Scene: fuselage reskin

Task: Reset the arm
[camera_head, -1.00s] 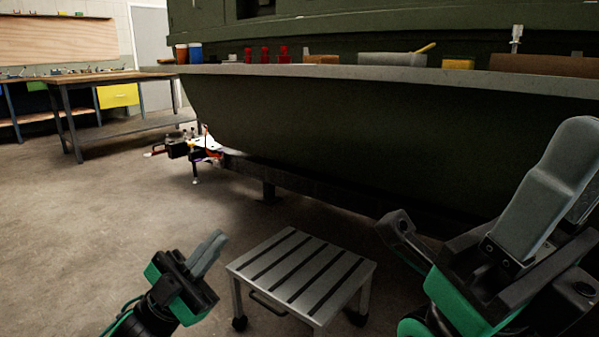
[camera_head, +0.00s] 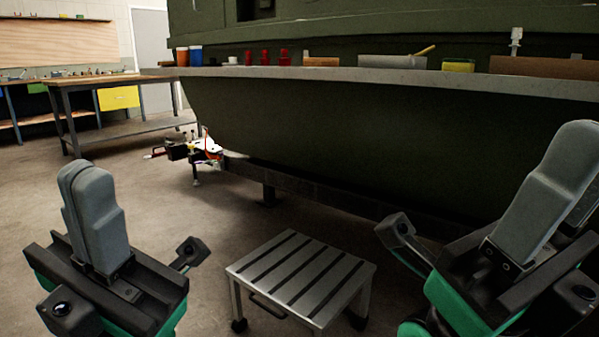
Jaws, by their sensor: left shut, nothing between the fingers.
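My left gripper (camera_head: 82,172) is at the lower left in the head view. Its two grey fingers point up and lie together, with nothing between them. My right gripper (camera_head: 578,132) is at the right edge, with grey fingers pointing up and green and black parts below.
A metal step stool (camera_head: 300,275) stands on the floor between my arms. A grey ledge (camera_head: 400,75) carries cups, red items, a roll and a sponge. A workbench (camera_head: 110,80) stands at the far left.

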